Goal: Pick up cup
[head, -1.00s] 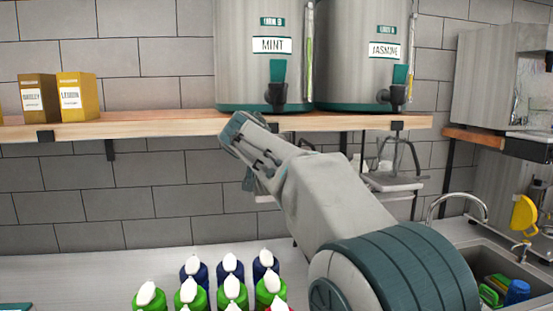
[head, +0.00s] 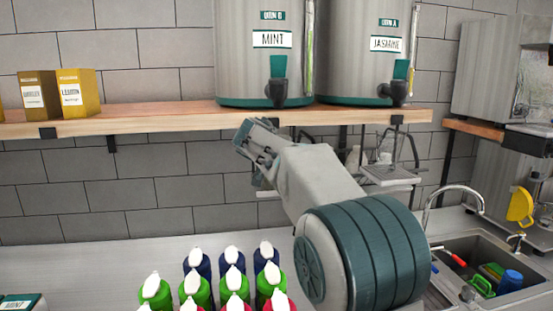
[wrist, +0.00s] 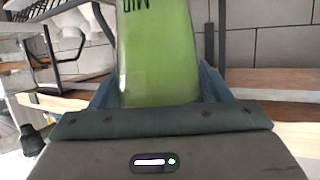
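A green, see-through cup (wrist: 160,65) with dark upside-down lettering fills the upper middle of the wrist view. Its top runs out of the frame. My gripper (wrist: 158,95) has one blue-grey finger on each side of it, and both appear to press against it. In the head view my gripper (head: 250,142) is just below the front edge of the shelf, pointing up and left. The cup cannot be made out there, and my gripper and wrist may hide it.
The wooden shelf (head: 165,122) holds the MINT urn (head: 262,75), the JASMINE urn (head: 365,70) and yellow boxes (head: 76,92). Several capped bottles (head: 235,285) stand on the counter below. A sink (head: 445,285) and faucet (head: 455,188) are at right.

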